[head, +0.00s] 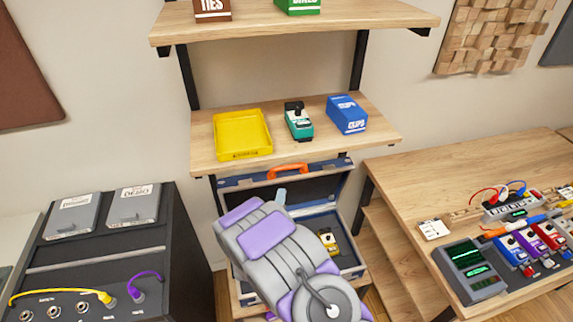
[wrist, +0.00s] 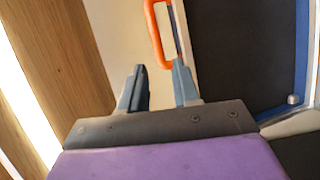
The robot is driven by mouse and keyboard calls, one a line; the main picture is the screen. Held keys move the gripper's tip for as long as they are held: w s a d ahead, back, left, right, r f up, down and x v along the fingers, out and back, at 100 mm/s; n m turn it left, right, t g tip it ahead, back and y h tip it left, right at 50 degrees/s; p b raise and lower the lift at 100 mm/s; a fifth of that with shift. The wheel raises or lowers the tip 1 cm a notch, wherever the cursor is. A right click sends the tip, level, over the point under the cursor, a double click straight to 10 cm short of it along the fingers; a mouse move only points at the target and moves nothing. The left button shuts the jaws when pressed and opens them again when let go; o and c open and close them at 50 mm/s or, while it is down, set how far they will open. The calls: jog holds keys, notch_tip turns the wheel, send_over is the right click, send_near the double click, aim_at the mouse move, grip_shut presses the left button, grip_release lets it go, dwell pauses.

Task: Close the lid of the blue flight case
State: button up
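The blue flight case (head: 352,262) stands open on a low shelf in the head view. Its lid (head: 321,187) is raised at the back, with a dark lining and an orange handle (head: 287,171) on its top edge. A yellow item (head: 328,241) lies inside the case. My arm hides the left and middle of the case. My gripper (wrist: 160,78) is open and empty, with its fingers apart in the wrist view. One finger shows in front of the lid in the head view. The orange handle (wrist: 160,35) appears just beyond the fingers in the wrist view, beside the dark lining (wrist: 235,50).
A shelf (head: 272,143) above the case holds a yellow tray (head: 242,133), a green-and-black device (head: 298,121) and a blue box (head: 347,114). A black rack (head: 160,252) stands left. A wooden desk (head: 410,190) with pedals and cables stands right.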

aim_at(287, 172)
jog(key=shift+n+t, duration=0.3)
jog(key=shift+n, duration=0.1)
jog(key=w, duration=0.5)
jog(key=w+b, duration=0.1)
jog(key=w, duration=0.5)
jog(key=w+d+b, duration=0.1)
jog(key=w, duration=0.5)
jog(key=shift+r, duration=0.15)
jog(key=shift+s, duration=0.1)
jog(key=shift+c, duration=0.3)
jog(key=c, duration=0.4)
grip_shut()
jog(key=shift+s, duration=0.1)
